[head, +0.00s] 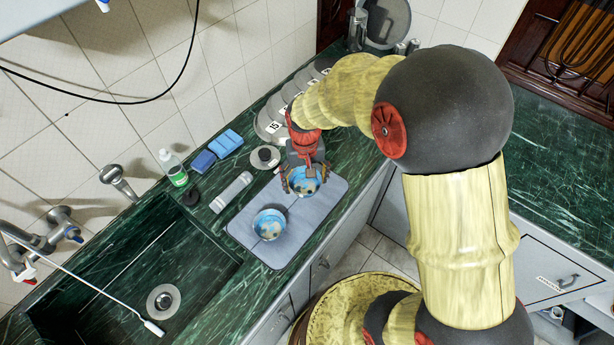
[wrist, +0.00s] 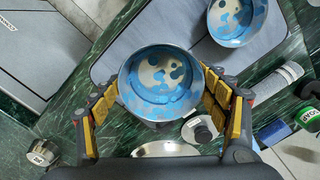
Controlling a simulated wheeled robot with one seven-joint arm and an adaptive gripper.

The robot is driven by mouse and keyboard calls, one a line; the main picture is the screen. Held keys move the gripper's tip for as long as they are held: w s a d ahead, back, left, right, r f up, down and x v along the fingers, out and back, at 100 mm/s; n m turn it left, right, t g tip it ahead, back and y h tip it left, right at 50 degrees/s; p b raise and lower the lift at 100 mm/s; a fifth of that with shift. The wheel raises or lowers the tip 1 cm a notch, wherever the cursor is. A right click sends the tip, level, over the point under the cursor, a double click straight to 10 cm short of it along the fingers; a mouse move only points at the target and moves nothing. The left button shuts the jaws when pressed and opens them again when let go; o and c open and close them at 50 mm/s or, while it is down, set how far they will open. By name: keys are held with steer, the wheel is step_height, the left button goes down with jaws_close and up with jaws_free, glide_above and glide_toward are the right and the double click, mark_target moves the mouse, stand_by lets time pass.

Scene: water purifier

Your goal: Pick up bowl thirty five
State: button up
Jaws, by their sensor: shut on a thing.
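Two blue bowls with pale patches are in view, and no number is readable on either. One bowl (head: 304,181) is at the far end of the grey mat (head: 325,207), between the fingers of my gripper (head: 303,178). In the wrist view the same bowl (wrist: 158,82) fills the middle, with the yellow finger pads of my gripper (wrist: 168,108) pressed against its left and right sides. I cannot tell whether it touches the mat. The other bowl (head: 268,224) sits on the near part of the mat, apart from my gripper; it also shows in the wrist view (wrist: 236,20).
A grey cylinder (head: 231,191) lies left of the mat. Blue sponges (head: 225,143), a green-labelled bottle (head: 173,168) and a small round lidded thing (head: 265,156) stand along the back. The sink (head: 130,270) is at left. Numbered grey discs (head: 271,126) line the wall behind my gripper.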

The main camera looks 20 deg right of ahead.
steer(key=s+a+r+p, duration=0.1)
steer(key=s+a+r, duration=0.2)
steer(key=s, duration=0.4)
steer(key=shift+a+r, duration=0.3)
steer(key=shift+a, duration=0.25)
steer(key=shift+s, duration=0.15)
